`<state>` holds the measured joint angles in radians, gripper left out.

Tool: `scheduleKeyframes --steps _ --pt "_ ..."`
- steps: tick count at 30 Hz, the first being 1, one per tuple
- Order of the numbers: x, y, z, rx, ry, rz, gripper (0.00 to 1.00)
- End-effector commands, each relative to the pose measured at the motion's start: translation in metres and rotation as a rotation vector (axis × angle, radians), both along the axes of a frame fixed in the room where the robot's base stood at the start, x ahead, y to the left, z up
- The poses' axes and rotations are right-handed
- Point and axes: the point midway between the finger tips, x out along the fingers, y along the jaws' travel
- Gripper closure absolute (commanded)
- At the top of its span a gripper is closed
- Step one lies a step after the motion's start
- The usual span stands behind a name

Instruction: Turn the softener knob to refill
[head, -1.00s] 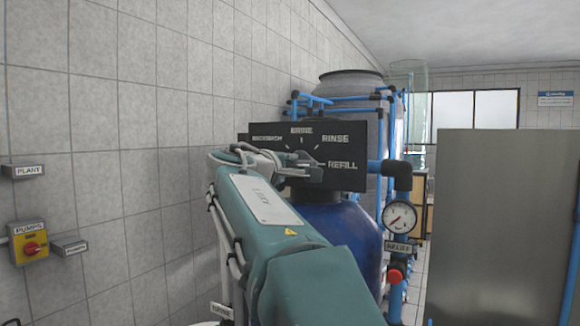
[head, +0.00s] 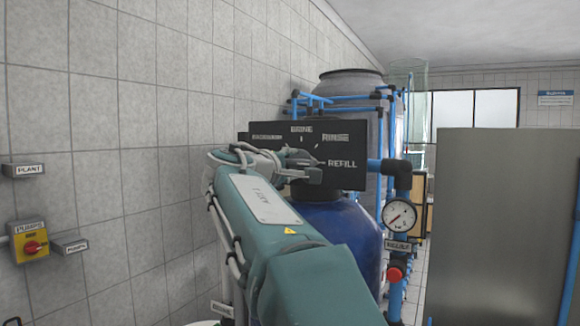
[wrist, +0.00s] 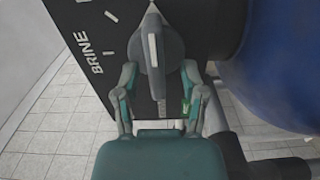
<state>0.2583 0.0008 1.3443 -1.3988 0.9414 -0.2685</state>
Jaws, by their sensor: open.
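The softener's black panel (head: 345,150) carries the labels BACKWASH, BRINE, RINSE and REFILL. Its grey knob (wrist: 155,55) shows in the wrist view, with a white line along its ridge. In the head view my gripper and arm cover most of the knob, and its exact setting is hard to tell. My gripper (wrist: 158,72) is open, one finger on each side of the knob's near end in the wrist view. I cannot tell whether either finger touches it. In the head view my gripper (head: 300,168) is in front of the panel, left of the REFILL label.
A blue tank (head: 345,240) stands below the panel. A pressure gauge (head: 399,215) and a red-knobbed valve (head: 395,274) are on the pipe at right. A grey cabinet (head: 500,220) stands farther right. A yellow pump switch (head: 31,243) is on the left wall.

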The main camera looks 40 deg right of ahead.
Motion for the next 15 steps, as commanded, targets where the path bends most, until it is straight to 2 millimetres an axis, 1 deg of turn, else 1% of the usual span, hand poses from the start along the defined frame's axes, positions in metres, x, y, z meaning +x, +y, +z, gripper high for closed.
scheduleKeyframes --steps 2,5,15 --pt "-0.002 0.006 0.001 -0.001 -0.001 0.002 0.46" --pt "-0.008 0.020 0.001 -0.002 -0.001 0.004 0.46" --pt "-0.033 0.085 -0.001 0.001 0.000 0.005 0.46"
